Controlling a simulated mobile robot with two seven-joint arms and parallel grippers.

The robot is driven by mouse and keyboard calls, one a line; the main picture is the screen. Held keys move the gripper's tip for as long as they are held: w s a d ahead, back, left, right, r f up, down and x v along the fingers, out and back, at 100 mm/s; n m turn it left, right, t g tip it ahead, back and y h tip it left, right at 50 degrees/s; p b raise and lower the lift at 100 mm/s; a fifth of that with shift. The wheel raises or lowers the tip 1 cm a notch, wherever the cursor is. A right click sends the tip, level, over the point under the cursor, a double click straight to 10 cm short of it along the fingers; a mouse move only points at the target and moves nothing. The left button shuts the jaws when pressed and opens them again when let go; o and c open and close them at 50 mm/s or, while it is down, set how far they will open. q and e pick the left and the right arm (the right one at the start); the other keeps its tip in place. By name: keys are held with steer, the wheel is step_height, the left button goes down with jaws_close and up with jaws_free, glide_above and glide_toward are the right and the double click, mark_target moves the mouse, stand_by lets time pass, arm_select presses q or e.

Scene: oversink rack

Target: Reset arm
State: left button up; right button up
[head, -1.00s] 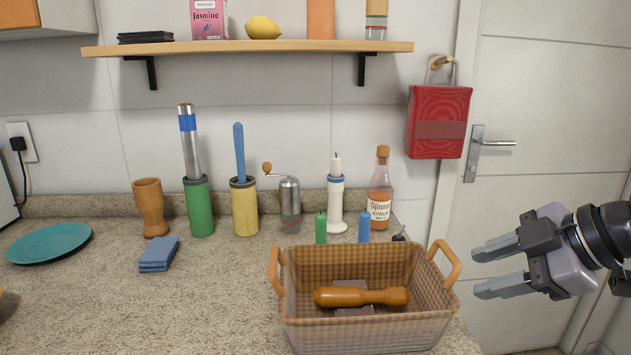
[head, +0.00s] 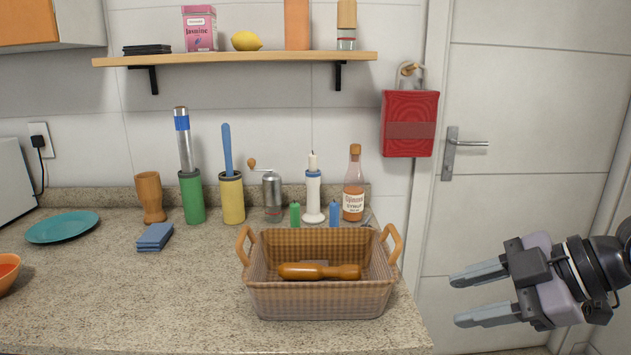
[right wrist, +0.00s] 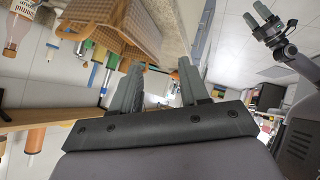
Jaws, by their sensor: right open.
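My right gripper (head: 484,294) is open and empty at the right of the head view, in front of the white door and apart from the counter. Its two fingers also show in the right wrist view (right wrist: 165,90), spread with nothing between them. My left gripper is outside the head view, but a gripper on another arm of mine shows at the top right of the right wrist view (right wrist: 262,18). The wicker basket (head: 320,300) stands at the counter's right end with a brown wooden pestle-like tool (head: 320,271) lying in it.
Behind the basket stand a syrup bottle (head: 354,190), a candle holder (head: 313,195) and a grinder (head: 272,197). A shelf (head: 235,58) and a red hanging bag (head: 410,123) are above. A door (head: 530,120) is at right.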

steer(key=s+a+y+p, duration=0.1)
steer(key=s+a+y, duration=0.1)
steer(key=a+y, duration=0.8)
steer(key=w+d+f+m+t+h+p, duration=0.1)
steer(key=d+f+m+t+h, duration=0.2)
steer(key=f+m+t+h, duration=0.3)
steer(key=w+d+f+m+t+h+p, duration=0.1)
steer(key=d+f+m+t+h, duration=0.25)
steer(key=f+m+t, duration=0.35)
steer(key=s+d+f+m+g+h, duration=0.1)
steer(key=s+f+g+h, duration=0.2)
steer(key=s+f, duration=0.4)
steer(key=s+d+f+m+g+h, duration=0.2)
steer(key=s+f+g+h, duration=0.2)
steer(key=f, duration=1)
steer(key=s+g, duration=0.1)
steer(key=s, duration=0.2)
steer(key=shift+s+d+f, duration=0.15)
steer(key=shift+d, duration=0.15)
